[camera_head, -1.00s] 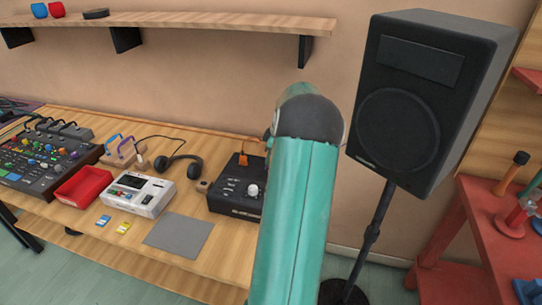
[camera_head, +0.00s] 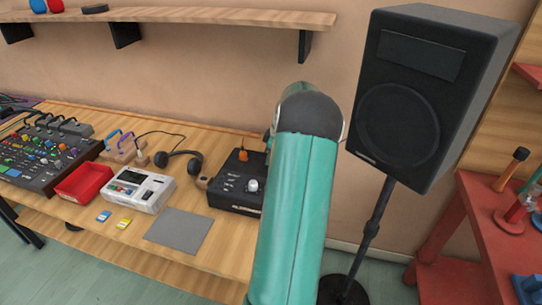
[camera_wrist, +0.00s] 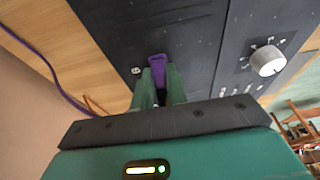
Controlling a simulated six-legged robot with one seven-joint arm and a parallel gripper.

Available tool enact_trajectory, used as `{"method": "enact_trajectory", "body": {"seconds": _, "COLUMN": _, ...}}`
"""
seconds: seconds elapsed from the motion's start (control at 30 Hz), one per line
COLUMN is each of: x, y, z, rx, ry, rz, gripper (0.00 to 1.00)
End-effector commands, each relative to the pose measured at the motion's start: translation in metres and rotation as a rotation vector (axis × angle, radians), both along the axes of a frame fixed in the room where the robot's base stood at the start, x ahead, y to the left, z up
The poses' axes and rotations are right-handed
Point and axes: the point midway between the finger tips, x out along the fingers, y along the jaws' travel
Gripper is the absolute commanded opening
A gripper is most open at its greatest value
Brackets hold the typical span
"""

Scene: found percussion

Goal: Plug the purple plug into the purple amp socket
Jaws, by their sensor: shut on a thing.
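The purple plug (camera_wrist: 160,64) is between the green fingers of my gripper (camera_wrist: 160,84) in the wrist view. My gripper is shut on it, right against the dark face of the amp. The fingers hide part of the plug, so I cannot tell whether its tip is inside a socket. A purple cable (camera_wrist: 52,74) runs down the left of the wrist view. In the head view the black amp (camera_head: 228,195) stands at the right of the bench, partly behind my arm. My gripper is hidden there. The purple socket does not show clearly.
An orange plug (camera_head: 243,154) stands on the amp. A white knob (camera_wrist: 267,61) rises right of my gripper. Headphones (camera_head: 192,162), a white recorder (camera_head: 148,192) and a grey mat (camera_head: 178,231) lie left of the amp. A tall speaker (camera_head: 400,120) stands right of my arm.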

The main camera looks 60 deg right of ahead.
Motion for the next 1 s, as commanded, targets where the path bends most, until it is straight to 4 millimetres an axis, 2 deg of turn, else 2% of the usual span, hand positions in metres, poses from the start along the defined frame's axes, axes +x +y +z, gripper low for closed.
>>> {"method": "enact_trajectory", "body": {"seconds": 0.03, "x": 0.0, "y": 0.001, "z": -0.002, "rx": 0.002, "ry": 0.001, "rz": 0.001, "gripper": 0.18}}
{"method": "enact_trajectory", "body": {"seconds": 0.13, "x": 0.0, "y": 0.0, "z": -0.002, "rx": 0.002, "ry": 0.001, "rz": 0.001, "gripper": 0.38}}
{"method": "enact_trajectory", "body": {"seconds": 0.17, "x": 0.0, "y": 0.0, "z": -0.002, "rx": 0.002, "ry": 0.001, "rz": 0.001, "gripper": 0.4}}
{"method": "enact_trajectory", "body": {"seconds": 0.43, "x": 0.0, "y": 0.0, "z": -0.001, "rx": 0.002, "ry": 0.001, "rz": 0.001, "gripper": 0.4}}
{"method": "enact_trajectory", "body": {"seconds": 0.57, "x": -0.003, "y": -0.001, "z": 0.007, "rx": 0.0, "ry": 0.0, "rz": -0.001, "gripper": 0.4}}
{"method": "enact_trajectory", "body": {"seconds": 0.67, "x": -0.007, "y": -0.001, "z": 0.022, "rx": -0.002, "ry": 0.0, "rz": -0.002, "gripper": 0.4}}
{"method": "enact_trajectory", "body": {"seconds": 1.0, "x": -0.027, "y": -0.004, "z": 0.093, "rx": -0.002, "ry": 0.001, "rz": -0.001, "gripper": 0.4}}
